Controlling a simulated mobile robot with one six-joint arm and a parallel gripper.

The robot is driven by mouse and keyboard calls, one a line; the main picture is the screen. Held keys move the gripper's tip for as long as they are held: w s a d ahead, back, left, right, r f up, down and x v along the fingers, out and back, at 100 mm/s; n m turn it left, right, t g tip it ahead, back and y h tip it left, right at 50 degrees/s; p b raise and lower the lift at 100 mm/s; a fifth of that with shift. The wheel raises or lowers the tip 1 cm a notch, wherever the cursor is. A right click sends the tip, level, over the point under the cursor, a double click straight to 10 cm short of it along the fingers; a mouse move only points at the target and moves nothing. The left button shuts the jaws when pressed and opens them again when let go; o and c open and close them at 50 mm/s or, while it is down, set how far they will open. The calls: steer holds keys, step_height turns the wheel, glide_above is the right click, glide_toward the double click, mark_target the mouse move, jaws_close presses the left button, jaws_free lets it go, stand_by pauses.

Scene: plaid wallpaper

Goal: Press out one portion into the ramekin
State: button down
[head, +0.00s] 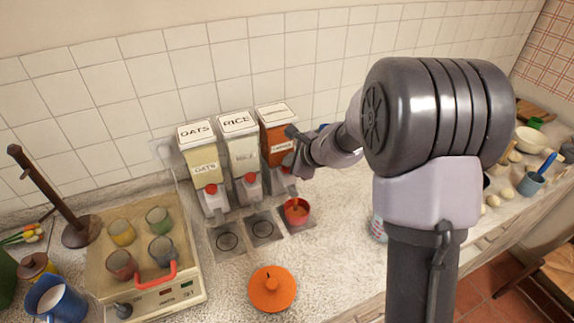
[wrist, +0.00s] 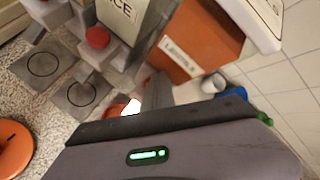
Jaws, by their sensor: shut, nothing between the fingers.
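Three dispensers stand against the tiled wall: OATS (head: 203,160), RICE (head: 242,150) and one with orange contents (head: 276,137), its label hard to read. A red ramekin (head: 297,211) sits on the pad under the orange one's spout; a darker orange patch shows inside it. Its rim partly shows in the wrist view (wrist: 116,109). My gripper (head: 293,152) is shut and empty at the front of the orange dispenser, covering its button area. I cannot tell whether it touches. In the wrist view the orange dispenser (wrist: 200,45) is just ahead, and my gripper body hides much below.
Two empty ringed pads (head: 227,242) lie under the OATS and RICE spouts. A tray-like scale (head: 152,300) with several cups is at left, near a wooden stand (head: 82,232). Bowls and eggs line the right counter.

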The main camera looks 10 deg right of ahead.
steer(key=shift+r+p, duration=0.9)
steer(key=shift+r, duration=0.2)
step_height(320, 180, up, 5)
steer(key=p, duration=0.4)
stand_by(0.4)
